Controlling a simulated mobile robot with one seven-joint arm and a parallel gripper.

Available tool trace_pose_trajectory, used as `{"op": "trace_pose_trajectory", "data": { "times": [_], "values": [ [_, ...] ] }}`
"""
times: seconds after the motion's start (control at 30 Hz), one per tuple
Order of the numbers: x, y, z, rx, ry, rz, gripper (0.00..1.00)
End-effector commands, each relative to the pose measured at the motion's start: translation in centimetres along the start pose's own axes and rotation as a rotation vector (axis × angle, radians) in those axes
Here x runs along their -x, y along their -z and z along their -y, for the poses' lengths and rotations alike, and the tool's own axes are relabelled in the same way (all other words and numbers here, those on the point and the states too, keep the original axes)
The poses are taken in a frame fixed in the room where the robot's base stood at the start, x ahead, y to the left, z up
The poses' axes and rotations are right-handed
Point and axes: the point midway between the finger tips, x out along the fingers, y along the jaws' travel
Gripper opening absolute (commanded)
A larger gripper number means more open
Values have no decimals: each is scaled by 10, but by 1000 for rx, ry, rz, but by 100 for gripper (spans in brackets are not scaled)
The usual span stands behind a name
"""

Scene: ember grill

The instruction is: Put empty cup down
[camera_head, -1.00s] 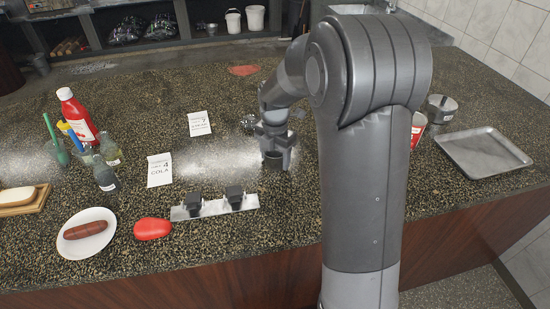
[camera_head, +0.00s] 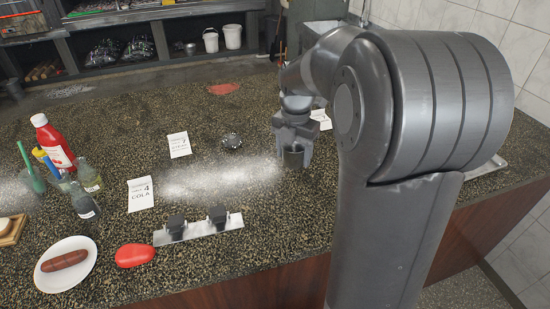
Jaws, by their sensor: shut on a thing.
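My gripper (camera_head: 294,146) is right of the middle of the speckled counter (camera_head: 235,260), in front of my arm's wrist. It points down and is shut on a small dark cup (camera_head: 293,159), with a finger on either side of it. The cup looks upright. The inside of the cup is hidden, and I cannot tell whether its base touches the counter.
A metal strip with two black blocks (camera_head: 198,228) lies left of the gripper.

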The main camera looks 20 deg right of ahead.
Motion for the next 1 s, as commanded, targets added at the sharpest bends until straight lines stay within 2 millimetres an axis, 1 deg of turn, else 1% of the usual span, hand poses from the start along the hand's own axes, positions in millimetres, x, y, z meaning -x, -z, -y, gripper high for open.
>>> {"op": "trace_pose_trajectory", "data": {
  "times": [0.03, 0.17, 0.27, 0.37, 0.5, 0.6, 0.7, 0.8, 0.87, 0.93, 1.0],
  "values": [
    [4, -2, 5, -1, -2, 2, 38],
    [8, -13, 19, -21, -1, 0, 38],
    [9, -31, 37, -61, -1, 0, 38],
    [10, -55, 62, -121, -1, -1, 38],
    [10, -87, 101, -206, -1, 0, 38],
    [10, -104, 127, -256, -1, 0, 38],
    [11, -116, 147, -293, -1, 0, 38],
    [10, -123, 159, -315, -1, -1, 38],
    [9, -125, 160, -321, 0, -1, 38],
    [5, -126, 154, -323, 0, -1, 38],
    [-3, -127, 142, -322, 0, -3, 38]
  ]
}}
